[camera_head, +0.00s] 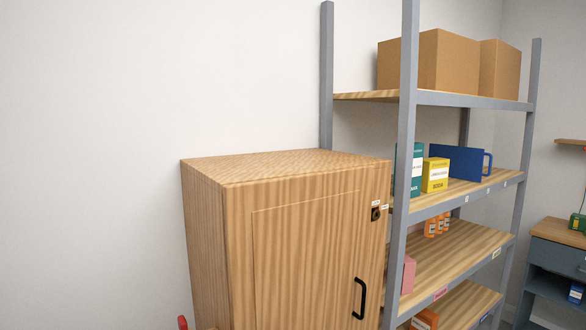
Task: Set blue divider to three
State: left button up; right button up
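The blue divider (455,163) is an upright blue panel with a loop handle at its right end. It stands on a wooden shelf board (495,180) of the grey rack, at about mid-height. A yellow box (435,175) and a teal box (416,170) stand to its left, and the yellow box covers part of it. Small pale labels (467,198) sit along the shelf's front edge; their marks are too small to read. Neither of my grippers is in view.
A wooden cabinet (290,240) with a black handle stands in front of the rack's left side. A grey rack post (406,120) rises before the shelves. A desk (558,234) is at right.

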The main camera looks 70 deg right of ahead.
aim_at(466, 163)
jog(key=z, duration=3.3)
jog(key=i+l+u, duration=0.15)
jog(key=i, duration=0.25)
jog(key=i+l+u, duration=0.15)
jog(key=i, duration=0.2)
